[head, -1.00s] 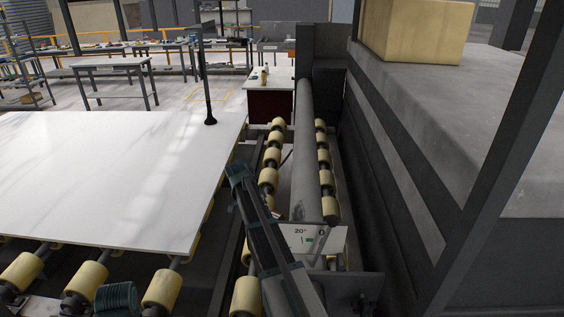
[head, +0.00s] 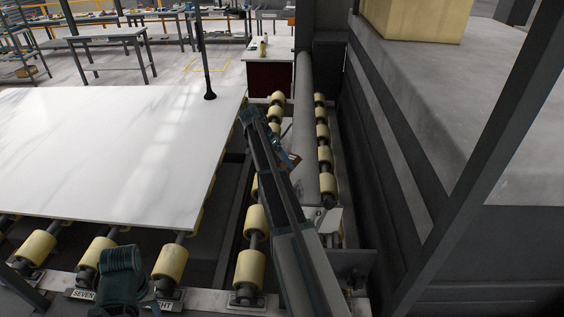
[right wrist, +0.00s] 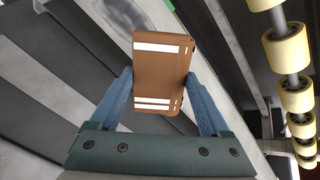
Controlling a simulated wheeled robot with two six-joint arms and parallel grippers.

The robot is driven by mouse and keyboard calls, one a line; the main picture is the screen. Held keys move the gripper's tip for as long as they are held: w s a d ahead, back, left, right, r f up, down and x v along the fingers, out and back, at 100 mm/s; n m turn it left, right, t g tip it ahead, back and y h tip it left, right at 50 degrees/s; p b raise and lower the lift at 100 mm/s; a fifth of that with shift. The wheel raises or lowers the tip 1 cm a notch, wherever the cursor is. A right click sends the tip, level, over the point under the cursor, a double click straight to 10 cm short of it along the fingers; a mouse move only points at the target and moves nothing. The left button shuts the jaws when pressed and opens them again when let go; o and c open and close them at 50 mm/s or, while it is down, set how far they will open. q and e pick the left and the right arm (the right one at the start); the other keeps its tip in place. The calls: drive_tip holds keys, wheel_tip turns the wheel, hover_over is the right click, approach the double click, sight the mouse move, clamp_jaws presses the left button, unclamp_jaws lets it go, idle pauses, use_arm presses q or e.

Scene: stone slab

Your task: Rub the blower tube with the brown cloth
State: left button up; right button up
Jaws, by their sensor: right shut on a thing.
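The blower tube (head: 304,125) is a long grey cylinder running away from me between two rows of yellow rollers in the head view. The brown cloth (right wrist: 160,72), with white stripes, is held between the blue fingers of my right gripper (right wrist: 160,88) in the right wrist view. In the head view the cloth (head: 295,160) is a small brown patch at the left side of the tube's near half, beside my right gripper (head: 286,154). I cannot tell whether cloth and tube touch. A part of my left arm shows at lower left, but its gripper does not.
A white stone slab (head: 110,150) lies on rollers to the left. Yellow rollers (head: 256,220) flank the tube on both sides. A dark post (head: 207,60) stands at the slab's far right corner. A grey machine wall (head: 400,150) closes off the right side.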

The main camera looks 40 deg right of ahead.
drive_tip(key=shift+b+x, duration=1.95)
drive_tip(key=shift+x, duration=0.6)
drive_tip(key=shift+b+x, duration=1)
drive_tip(key=shift+x, duration=0.1)
drive_tip(key=shift+s+a, duration=0.1)
drive_tip(key=shift+s+a+r, duration=0.1)
drive_tip(key=shift+s+a, duration=1)
drive_tip(key=shift+s, duration=0.15)
drive_tip(key=shift+s+a, duration=0.9)
drive_tip(key=shift+s, duration=0.25)
drive_tip(key=shift+s+a, duration=0.15)
drive_tip(key=shift+s, duration=0.05)
